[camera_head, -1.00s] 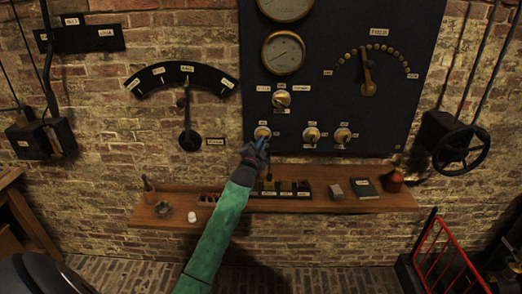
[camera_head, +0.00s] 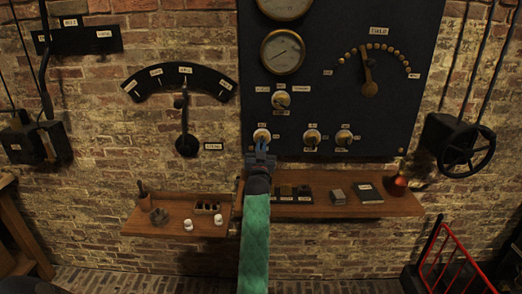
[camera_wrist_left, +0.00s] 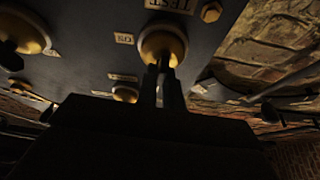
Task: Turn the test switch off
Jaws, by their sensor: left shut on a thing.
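The test switch (camera_head: 262,134) is a small round brass-rimmed switch at the lower left of the dark panel. In the left wrist view its brass collar (camera_wrist_left: 163,42) shows below an upside-down TEST label (camera_wrist_left: 172,4). An ON label (camera_wrist_left: 124,38) sits to its left there. My left gripper (camera_head: 263,150) is at the switch from below. In the left wrist view its dark fingers (camera_wrist_left: 164,77) are shut on the switch's lever, just in front of the collar. The lever is mostly hidden between the fingers, so its setting is unclear. My right gripper is not in view.
Two similar switches (camera_head: 312,137) and (camera_head: 343,137) are to the right, with a rotary knob (camera_head: 281,100) above. A large lever (camera_head: 187,145) stands left.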

